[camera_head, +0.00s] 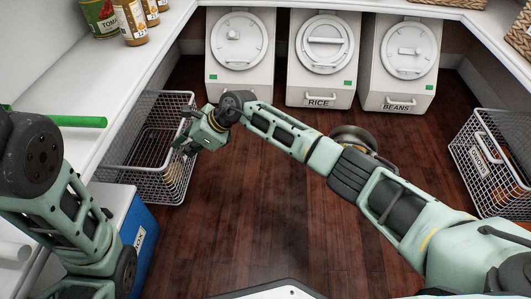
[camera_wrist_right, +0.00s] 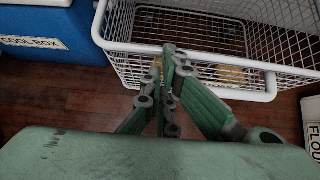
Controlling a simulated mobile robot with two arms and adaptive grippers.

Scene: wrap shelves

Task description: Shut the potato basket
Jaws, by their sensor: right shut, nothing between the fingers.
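The wire basket (camera_head: 150,185) stands at the left under the white counter, pulled out over the wooden floor; I take it for the potato basket, though its label is not readable. It also shows in the right wrist view with its white rim (camera_wrist_right: 215,62). Little shows inside, and yellowish patches show through the mesh. My right gripper (camera_head: 186,141) is shut and empty at the basket's front side. In the wrist view its fingertips (camera_wrist_right: 170,58) overlap the front rim; I cannot tell if they touch. My left arm comes in at the left, its gripper out of view.
A blue cool box (camera_head: 140,235) stands just in front of the basket. White bins, including rice (camera_head: 320,95) and beans (camera_head: 398,100), line the back. Another wire basket (camera_head: 490,170) is at the right. A round metal object (camera_head: 352,137) lies behind my right arm. The middle floor is clear.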

